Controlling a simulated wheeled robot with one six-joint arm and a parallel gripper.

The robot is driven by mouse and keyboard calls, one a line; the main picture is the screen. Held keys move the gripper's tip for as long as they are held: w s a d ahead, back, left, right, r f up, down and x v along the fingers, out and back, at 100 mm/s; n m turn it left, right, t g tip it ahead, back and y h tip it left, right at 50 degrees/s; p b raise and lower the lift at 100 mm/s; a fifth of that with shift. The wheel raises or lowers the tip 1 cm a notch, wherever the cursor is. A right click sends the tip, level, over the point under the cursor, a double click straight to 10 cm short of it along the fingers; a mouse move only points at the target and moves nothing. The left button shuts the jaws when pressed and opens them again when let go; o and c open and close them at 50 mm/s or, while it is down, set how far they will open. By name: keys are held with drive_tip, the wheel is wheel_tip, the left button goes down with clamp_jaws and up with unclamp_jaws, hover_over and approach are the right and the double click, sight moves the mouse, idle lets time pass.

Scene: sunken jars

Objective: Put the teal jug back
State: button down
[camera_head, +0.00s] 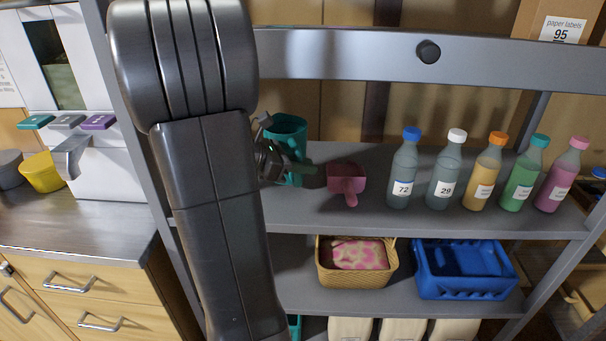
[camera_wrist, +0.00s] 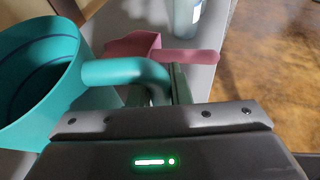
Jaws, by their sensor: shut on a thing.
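The teal jug (camera_head: 289,131) is at the left end of the upper shelf in the head view, upright and partly hidden behind my gripper (camera_head: 292,168). In the wrist view the jug (camera_wrist: 40,85) fills the left side, with its open top showing. My gripper (camera_wrist: 178,90) is shut on the jug's handle, which sticks out to the right. I cannot tell whether the jug's base touches the shelf.
A pink scoop (camera_head: 345,183) lies right beside the jug on the upper shelf (camera_head: 330,218). Several bottles, the nearest with a blue cap (camera_head: 403,170), stand further right. Below are a wicker basket (camera_head: 357,275) and a blue crate (camera_head: 464,285).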

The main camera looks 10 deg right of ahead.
drive_tip(key=shift+w+d+f, duration=0.1)
drive_tip(key=shift+w+f, duration=0.1)
drive_tip(key=shift+f, duration=0.7)
drive_tip(key=shift+w+f, duration=0.15)
drive_tip(key=shift+f, duration=0.75)
drive_tip(key=shift+f, duration=0.2)
drive_tip(key=c, duration=1.3)
unclamp_jaws()
drive_tip(key=shift+c, duration=0.2)
drive_tip(key=shift+r, duration=0.25)
drive_tip(key=v, duration=1.2)
